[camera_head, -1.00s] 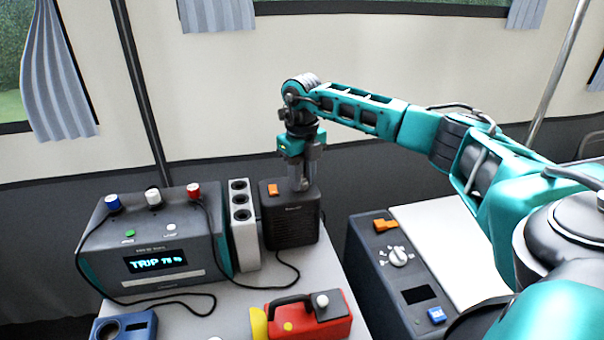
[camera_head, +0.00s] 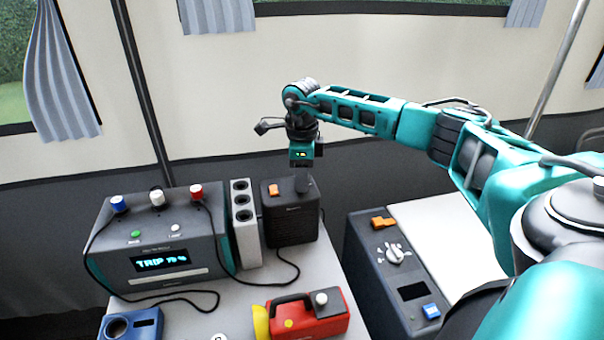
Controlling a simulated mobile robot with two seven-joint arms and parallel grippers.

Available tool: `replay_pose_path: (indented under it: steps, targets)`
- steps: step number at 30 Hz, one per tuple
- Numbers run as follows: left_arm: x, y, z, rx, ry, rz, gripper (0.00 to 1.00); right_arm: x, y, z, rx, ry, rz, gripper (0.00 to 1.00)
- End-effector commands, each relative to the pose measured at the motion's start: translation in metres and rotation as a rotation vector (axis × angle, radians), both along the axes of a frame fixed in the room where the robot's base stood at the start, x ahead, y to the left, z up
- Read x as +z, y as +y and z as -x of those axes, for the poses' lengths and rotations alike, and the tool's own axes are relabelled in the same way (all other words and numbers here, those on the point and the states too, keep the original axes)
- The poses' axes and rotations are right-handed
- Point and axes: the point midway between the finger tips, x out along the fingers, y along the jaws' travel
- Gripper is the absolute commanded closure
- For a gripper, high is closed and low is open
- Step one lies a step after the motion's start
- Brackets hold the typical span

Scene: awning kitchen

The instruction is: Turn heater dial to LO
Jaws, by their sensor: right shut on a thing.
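The heater (camera_head: 291,221) is a small dark box with a front grille and an orange switch on its top left. It stands upright at the back right of the light table. Its dark dial (camera_head: 304,186) is on top, at the right, partly hidden by my gripper. My right gripper (camera_head: 303,178) points straight down from above and is shut on the dial. The dial's markings, including LO, are too small or hidden to read. My left gripper is not in view.
A grey power station (camera_head: 165,290) with a lit TRIP display stands at left. A white socket strip (camera_head: 247,228) stands close beside the heater. A red and yellow case (camera_head: 308,317) lies in front. A dark unit with a white knob (camera_head: 397,255) stands at right.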

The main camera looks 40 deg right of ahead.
Motion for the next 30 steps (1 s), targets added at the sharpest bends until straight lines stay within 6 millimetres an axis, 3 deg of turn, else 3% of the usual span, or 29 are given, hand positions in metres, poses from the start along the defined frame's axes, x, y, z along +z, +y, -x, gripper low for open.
replay_pose_path:
  steps: [12,30]
  targets:
    - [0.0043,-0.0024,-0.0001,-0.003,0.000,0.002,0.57,0.0009,0.0009,-0.0008,0.219,-0.003,-0.002,1.00]
    - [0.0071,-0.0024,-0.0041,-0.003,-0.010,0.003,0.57,0.0006,0.0014,-0.0007,0.260,-0.003,-0.003,1.00]
